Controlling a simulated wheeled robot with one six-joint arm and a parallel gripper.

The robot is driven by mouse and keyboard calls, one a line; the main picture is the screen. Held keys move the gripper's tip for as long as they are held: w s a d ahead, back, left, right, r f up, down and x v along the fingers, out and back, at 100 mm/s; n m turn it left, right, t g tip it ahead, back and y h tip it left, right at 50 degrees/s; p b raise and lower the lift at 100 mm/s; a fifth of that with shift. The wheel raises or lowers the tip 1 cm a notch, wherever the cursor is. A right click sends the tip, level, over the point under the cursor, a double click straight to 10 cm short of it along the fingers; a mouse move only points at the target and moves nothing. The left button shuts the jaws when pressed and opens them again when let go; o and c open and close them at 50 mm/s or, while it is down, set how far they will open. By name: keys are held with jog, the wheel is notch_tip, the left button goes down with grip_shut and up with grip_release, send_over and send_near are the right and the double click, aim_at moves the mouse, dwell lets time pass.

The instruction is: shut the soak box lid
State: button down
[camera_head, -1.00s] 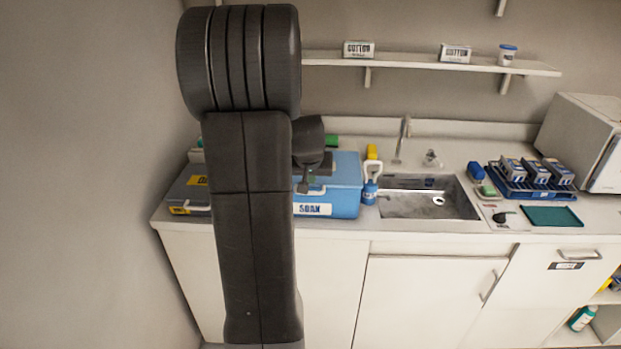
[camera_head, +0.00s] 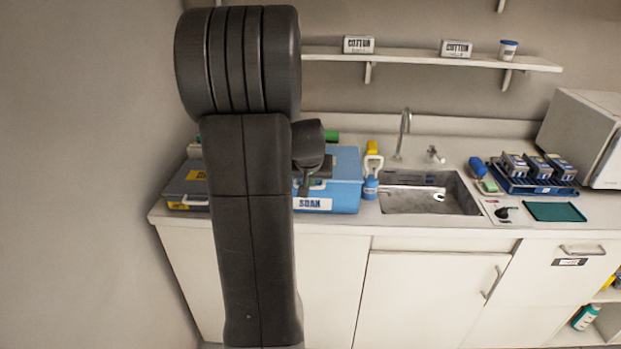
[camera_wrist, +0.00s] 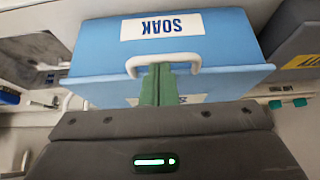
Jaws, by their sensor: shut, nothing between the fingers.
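The blue soak box (camera_head: 346,196) stands on the counter left of the sink, partly hidden behind my arm. Its white label reads SOAK. Its lid (camera_head: 347,163) looks flat on top, with no clear gap seen. In the wrist view the box (camera_wrist: 228,38) appears upside down, with the lid (camera_wrist: 100,90) nearer my gripper and a white handle (camera_wrist: 192,60) at the lid's front edge. My gripper (camera_wrist: 160,70) is shut and empty, its green fingers over the lid by the handle. I cannot tell whether they touch. The fingers are hidden in the head view.
A grey case (camera_head: 186,187) stands close on the left, near the wall. A blue bottle (camera_head: 370,187) stands just right of the box, then the sink (camera_head: 430,200) with its tap. A shelf (camera_head: 430,58) runs above the counter.

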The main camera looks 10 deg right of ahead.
jog(key=shift+s+a+f+g, duration=0.1)
jog(key=shift+s+f+g, duration=0.25)
jog(key=shift+f, duration=0.4)
jog(key=r+p, duration=0.1)
jog(key=r, duration=0.1)
jog(key=w+r+p, duration=0.1)
jog(key=r+p, duration=0.1)
jog(key=shift+w+r, duration=0.15)
jog(key=shift+r, duration=0.25)
jog(key=b+v, duration=0.1)
jog(key=v, duration=0.9)
jog(key=shift+s+b, duration=0.25)
jog(key=shift+b, duration=0.05)
jog(key=x, duration=1.2)
jog(key=shift+s, duration=0.2)
jog(key=shift+s+f, duration=0.15)
jog(key=shift+f, duration=0.1)
